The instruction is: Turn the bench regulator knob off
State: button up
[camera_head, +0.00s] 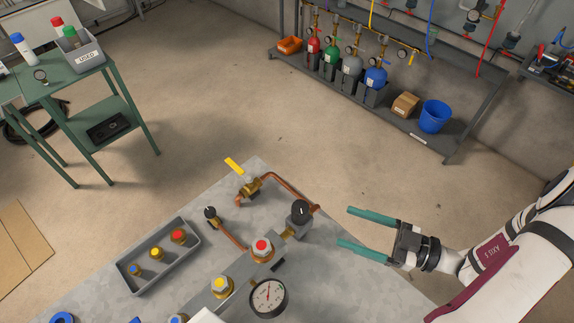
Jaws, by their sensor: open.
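A large black knob (300,210) with a pale mark on its face sits on a brass-and-grey fitting on the grey metal bench (330,280). It looks like the regulator knob. A smaller black knob (210,212) stands to its left at the end of a copper pipe. My gripper (345,226), with two teal fingers, is open and empty to the right of the large knob. Its fingertips point left toward the knob and appear apart from it. Their height relative to the knob is hard to tell.
A yellow-handled valve (240,175) and copper pipe stand behind the knob. A red-capped fitting (262,248) and pressure gauge (268,297) are in front. A grey tray (160,275) holds coloured-cap fittings. A rack (440,150) with gas cylinders stands at the back.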

aim_at(300, 210)
jog(key=w+a, duration=0.3)
jog(key=a, duration=0.4)
jog(key=w+a+m, duration=0.1)
jog(key=w+a, duration=0.2)
jog(key=a, duration=0.4)
jog(key=shift+w+f+m+t, duration=0.3)
jog(key=shift+w, duration=0.05)
jog(key=shift+d, duration=0.1)
grip_shut()
